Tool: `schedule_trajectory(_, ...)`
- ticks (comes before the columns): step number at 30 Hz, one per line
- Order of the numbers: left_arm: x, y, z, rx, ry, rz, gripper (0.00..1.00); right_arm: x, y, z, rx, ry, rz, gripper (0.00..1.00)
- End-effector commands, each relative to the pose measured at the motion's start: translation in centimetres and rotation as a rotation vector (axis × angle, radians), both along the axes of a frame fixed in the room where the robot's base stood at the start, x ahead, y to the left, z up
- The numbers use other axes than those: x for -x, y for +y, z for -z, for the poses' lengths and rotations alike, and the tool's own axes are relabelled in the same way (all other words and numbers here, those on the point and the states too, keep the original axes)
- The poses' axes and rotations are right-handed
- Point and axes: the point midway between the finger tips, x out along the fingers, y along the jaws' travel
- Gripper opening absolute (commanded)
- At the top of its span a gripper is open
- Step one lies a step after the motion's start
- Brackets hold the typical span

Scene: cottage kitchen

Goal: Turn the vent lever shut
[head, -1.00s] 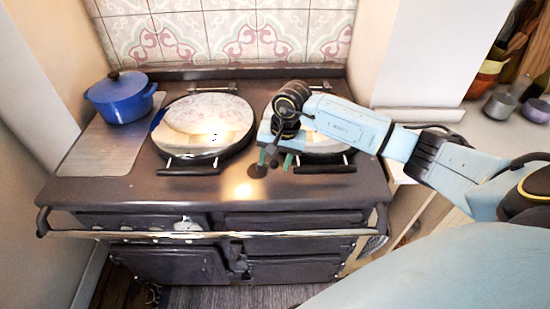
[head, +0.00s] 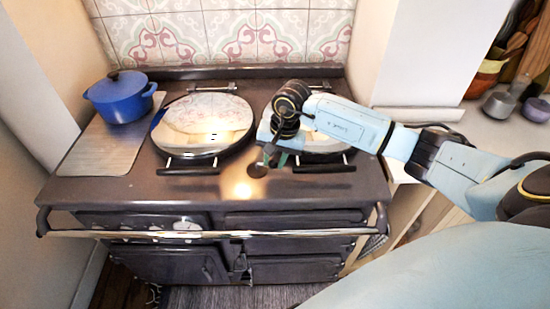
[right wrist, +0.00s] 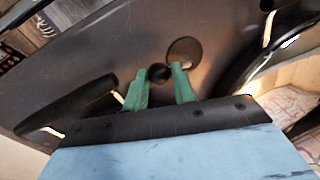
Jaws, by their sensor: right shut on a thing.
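The vent lever (right wrist: 158,72) shows in the right wrist view as a small dark round knob between my green fingertips. A round dark disc (right wrist: 186,51) lies just beside it on the stove top; in the head view the disc (head: 257,171) sits in front of the gap between the two lids. My right gripper (head: 274,158) is low over the stove top and shut on the lever; its fingers also show in the right wrist view (right wrist: 160,82). The lever's lower part and exact angle are hard to make out. My left gripper is out of view.
Two domed chrome lids, left (head: 203,125) and right (head: 322,142), with front handles flank the lever. A blue pot (head: 121,98) stands on a metal plate (head: 98,148) at the left. A rail (head: 130,235) runs along the stove front.

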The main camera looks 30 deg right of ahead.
Motion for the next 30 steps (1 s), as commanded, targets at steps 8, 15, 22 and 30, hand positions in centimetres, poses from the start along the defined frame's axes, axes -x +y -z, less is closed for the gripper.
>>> schedule_trajectory(8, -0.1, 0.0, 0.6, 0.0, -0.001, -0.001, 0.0, 0.7, 0.8, 0.4, 0.002, 0.006, 0.155, 0.03)
schedule_trajectory(15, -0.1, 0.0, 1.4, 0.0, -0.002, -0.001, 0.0, 1.1, 1.9, 0.5, 0.002, 0.006, 0.372, 0.03)
schedule_trajectory(22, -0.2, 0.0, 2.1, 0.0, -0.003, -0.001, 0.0, 1.3, 3.1, 0.6, 0.002, 0.008, 0.59, 0.03)
schedule_trajectory(30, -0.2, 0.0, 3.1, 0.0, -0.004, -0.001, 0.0, 1.3, 4.4, 0.6, 0.002, 0.008, 0.841, 0.03)
